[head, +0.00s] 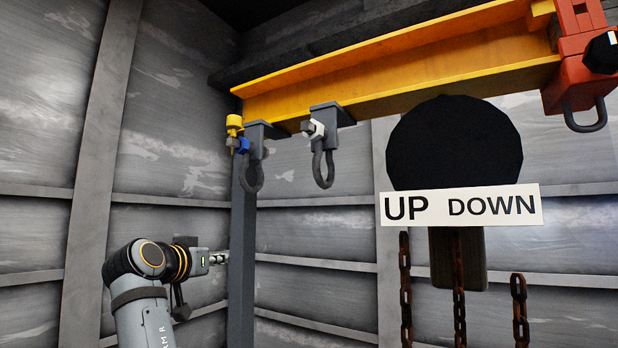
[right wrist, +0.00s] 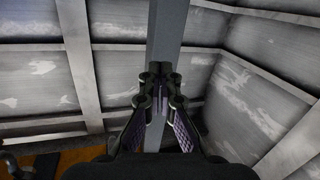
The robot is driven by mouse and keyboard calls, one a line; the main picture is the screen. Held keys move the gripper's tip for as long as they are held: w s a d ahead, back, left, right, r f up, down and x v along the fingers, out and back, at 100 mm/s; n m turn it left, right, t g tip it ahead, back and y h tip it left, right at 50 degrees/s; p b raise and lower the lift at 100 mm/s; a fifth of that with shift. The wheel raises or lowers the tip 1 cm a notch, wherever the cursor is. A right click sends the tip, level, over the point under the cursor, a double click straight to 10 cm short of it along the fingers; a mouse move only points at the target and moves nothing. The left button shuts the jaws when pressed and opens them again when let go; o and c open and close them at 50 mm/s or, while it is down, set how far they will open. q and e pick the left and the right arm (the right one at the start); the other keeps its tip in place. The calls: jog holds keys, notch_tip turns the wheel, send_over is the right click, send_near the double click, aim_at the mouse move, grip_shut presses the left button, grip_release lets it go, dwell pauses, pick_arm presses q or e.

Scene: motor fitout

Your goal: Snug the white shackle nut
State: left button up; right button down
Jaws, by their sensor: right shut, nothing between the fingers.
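The white shackle nut (head: 314,130) sits on the side of a grey bracket under the yellow beam, with a dark shackle (head: 323,168) hanging below it. My right gripper (head: 221,258) is at the lower left of the head view, below and to the left of the white nut and well apart from it. In the right wrist view its fingers (right wrist: 160,80) are together, with nothing held. The white nut does not show in the right wrist view. My left gripper is in neither view.
A second bracket with a blue nut (head: 243,146), a yellow piece (head: 234,124) and a shackle (head: 252,178) hangs left of the white nut. A grey post (head: 242,260) stands beside my right gripper in the picture. An UP DOWN sign (head: 460,206) and rusty chains (head: 405,290) are right.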

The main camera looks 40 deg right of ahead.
jog(key=s+r+m+g+h, duration=0.2)
jog(key=s+r+m, duration=0.3)
jog(key=s+r, duration=0.7)
jog(key=s+r+m+g+h, duration=0.2)
jog(key=s+r+m, duration=0.4)
jog(key=s+r, duration=0.65)
jog(key=d+p, duration=0.1)
jog(key=p, duration=0.1)
jog(key=d+f+p, duration=0.1)
jog(key=d+p, duration=0.1)
jog(key=d+f+p, duration=0.1)
jog(key=d+p, duration=0.1)
jog(key=shift+w+d+f, duration=0.15)
jog(key=shift+d+f, duration=0.1)
jog(key=shift+w+d+f, duration=0.1)
jog(key=shift+w+d, duration=0.25)
jog(key=shift+d, duration=0.2)
jog(key=shift+s, duration=0.1)
jog(key=shift+w+r+p, duration=0.2)
jog(key=shift+r+p, duration=0.3)
jog(key=shift+p, duration=0.05)
jog(key=shift+w+r, duration=0.15)
